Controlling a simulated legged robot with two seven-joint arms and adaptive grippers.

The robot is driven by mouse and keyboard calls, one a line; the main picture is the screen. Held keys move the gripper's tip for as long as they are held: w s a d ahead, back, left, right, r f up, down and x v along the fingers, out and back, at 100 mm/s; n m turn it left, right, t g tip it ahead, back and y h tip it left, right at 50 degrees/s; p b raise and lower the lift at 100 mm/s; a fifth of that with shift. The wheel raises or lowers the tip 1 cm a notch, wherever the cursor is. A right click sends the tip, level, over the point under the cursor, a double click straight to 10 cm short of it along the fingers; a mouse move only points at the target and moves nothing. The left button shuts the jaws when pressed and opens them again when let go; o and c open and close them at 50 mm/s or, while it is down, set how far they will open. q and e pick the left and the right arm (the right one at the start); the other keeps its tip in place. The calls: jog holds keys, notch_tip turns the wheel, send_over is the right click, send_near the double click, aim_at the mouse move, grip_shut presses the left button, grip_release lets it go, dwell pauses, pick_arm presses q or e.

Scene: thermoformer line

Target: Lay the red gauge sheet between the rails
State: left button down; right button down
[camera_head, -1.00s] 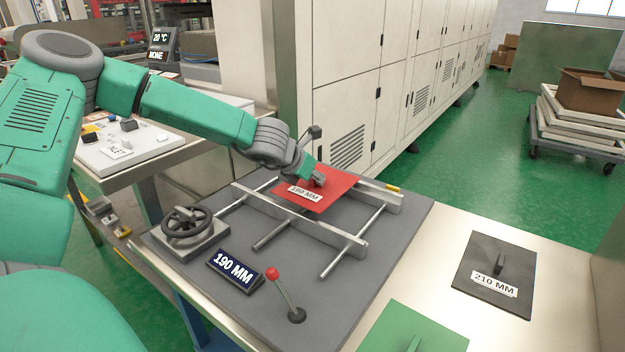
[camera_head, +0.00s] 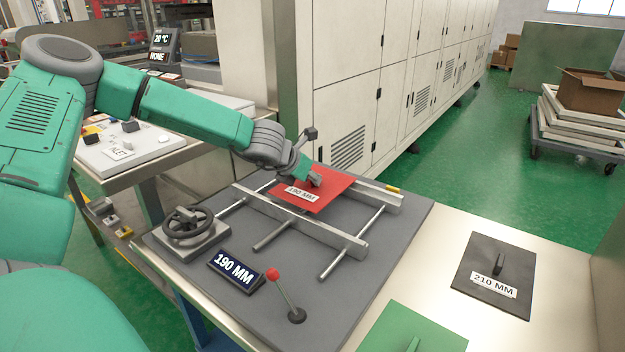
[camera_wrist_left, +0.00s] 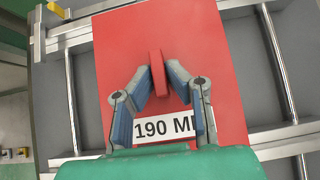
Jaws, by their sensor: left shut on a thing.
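The red gauge sheet (camera_head: 325,187), labelled 190 MM, is at the far part of the rail fixture, above or on the rails; I cannot tell whether it touches them. My left gripper (camera_head: 315,181) is shut on the sheet's upright red tab. In the left wrist view the fingertips (camera_wrist_left: 160,80) pinch the tab, and the sheet (camera_wrist_left: 205,40) overlaps the rails. The near rail (camera_head: 300,222) and the far rail (camera_head: 385,196) are joined by round cross rods. My right gripper is not in view.
A handwheel (camera_head: 188,226) stands at the fixture's left. A 190 MM sign (camera_head: 235,268) and a red-knobbed lever (camera_head: 284,293) stand in front. A black 210 MM sheet (camera_head: 478,265) and a green sheet (camera_head: 425,330) lie to the right.

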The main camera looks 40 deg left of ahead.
pick_arm(q)
jog(key=shift+a+f+b, duration=0.35)
jog(key=shift+a+f, duration=0.3)
jog(key=shift+f, duration=0.15)
jog(key=shift+d+f+b, duration=0.2)
jog(key=shift+d+b, duration=0.2)
jog(key=shift+d, duration=0.1)
jog(key=shift+f, duration=0.1)
jog(key=shift+a+f, duration=0.1)
jog(key=shift+f, duration=0.15)
jog(key=c, duration=1.5)
grip_release()
jog(key=shift+a, duration=0.25)
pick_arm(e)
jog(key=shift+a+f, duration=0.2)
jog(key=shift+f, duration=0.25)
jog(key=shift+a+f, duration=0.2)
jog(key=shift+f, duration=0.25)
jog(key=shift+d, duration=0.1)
